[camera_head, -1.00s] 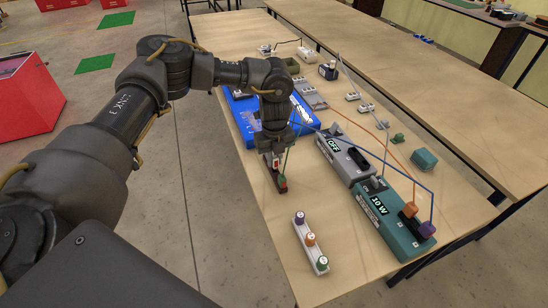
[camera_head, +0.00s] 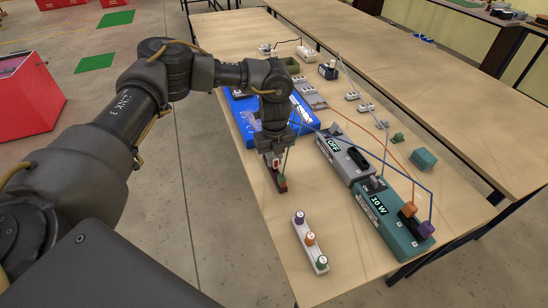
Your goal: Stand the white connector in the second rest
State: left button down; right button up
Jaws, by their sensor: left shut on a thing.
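My left gripper (camera_head: 277,164) points down over the near table, just in front of the blue panel (camera_head: 243,117). It is shut on a small connector-like thing that its fingers mostly hide, so I cannot tell its colour. A dark piece with a red end (camera_head: 282,185) shows right at the fingertips. A thin green lead (camera_head: 289,150) runs up from there. I cannot pick out the white connector for certain. Small pale rest-like blocks (camera_head: 353,96) (camera_head: 366,107) stand farther back on the table. My right gripper is not in view.
A white strip (camera_head: 302,232) with purple, orange and green knobs lies in front of the gripper. To the right stand a grey box reading OFF (camera_head: 340,160) and a teal box reading 10 W (camera_head: 389,212), with orange and blue leads. A teal block (camera_head: 423,160) lies behind.

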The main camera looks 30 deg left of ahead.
pick_arm(q)
jog(key=shift+f+b, duration=0.5)
jog(key=shift+f, duration=0.7)
jog(key=c, duration=1.3)
grip_release()
jog(key=shift+o, duration=0.2)
jog(key=shift+r, duration=0.1)
notch_tip(320, 180, up, 8)
jog(key=p, duration=0.7)
